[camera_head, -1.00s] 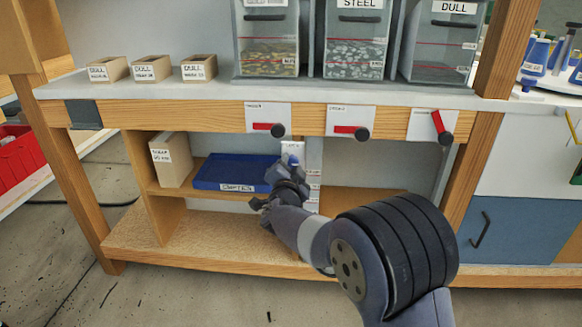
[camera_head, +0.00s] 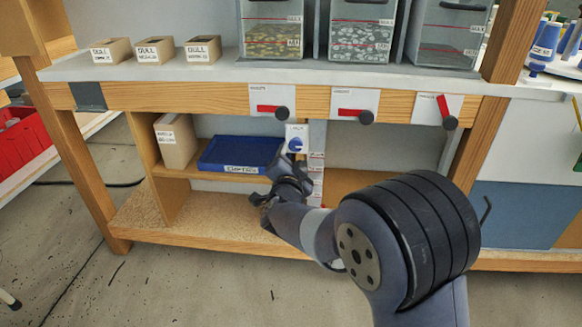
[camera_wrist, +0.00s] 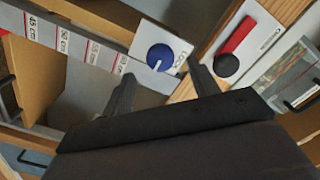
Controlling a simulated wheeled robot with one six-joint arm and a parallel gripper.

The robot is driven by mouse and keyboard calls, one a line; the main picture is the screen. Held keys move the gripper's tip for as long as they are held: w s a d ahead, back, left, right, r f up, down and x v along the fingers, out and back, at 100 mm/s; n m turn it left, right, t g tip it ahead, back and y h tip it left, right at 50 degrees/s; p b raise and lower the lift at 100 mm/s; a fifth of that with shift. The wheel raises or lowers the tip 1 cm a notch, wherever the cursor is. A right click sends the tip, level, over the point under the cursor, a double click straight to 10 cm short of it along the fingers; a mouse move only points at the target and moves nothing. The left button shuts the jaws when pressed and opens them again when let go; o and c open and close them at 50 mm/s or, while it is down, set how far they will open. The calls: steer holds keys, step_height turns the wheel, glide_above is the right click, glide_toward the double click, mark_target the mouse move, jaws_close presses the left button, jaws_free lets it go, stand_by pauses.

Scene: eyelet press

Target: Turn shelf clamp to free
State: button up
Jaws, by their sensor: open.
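The shelf clamp appears to be a blue round knob (camera_head: 295,144) on a white plate, mounted on the upright below the counter's front rail. In the wrist view the blue knob (camera_wrist: 168,58) carries a white pointer line, and lettering beside it is too small to read surely. My gripper (camera_head: 285,178) is just below the plate in the head view. In the wrist view my gripper (camera_wrist: 162,72) is open and empty, with one finger on either side of the knob's direction. I see no contact with the knob.
Red-handled levers (camera_head: 273,110) line the rail above. A blue tray (camera_head: 240,168) and a cardboard box (camera_head: 176,140) sit on the shelf to the left. A graduated strip (camera_wrist: 75,45) runs beside the knob plate. The lower shelf (camera_head: 170,218) is bare.

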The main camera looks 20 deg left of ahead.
mark_target(295, 147)
steer(key=p+v, duration=0.1)
steer(key=v, duration=0.5)
steer(key=shift+w, duration=0.1)
stand_by(0.3)
steer(key=b+x, duration=0.2)
steer(key=x, duration=0.8)
steer(key=shift+w+a+b, duration=0.1)
steer(key=shift+w+b, duration=0.2)
steer(key=shift+b, duration=0.05)
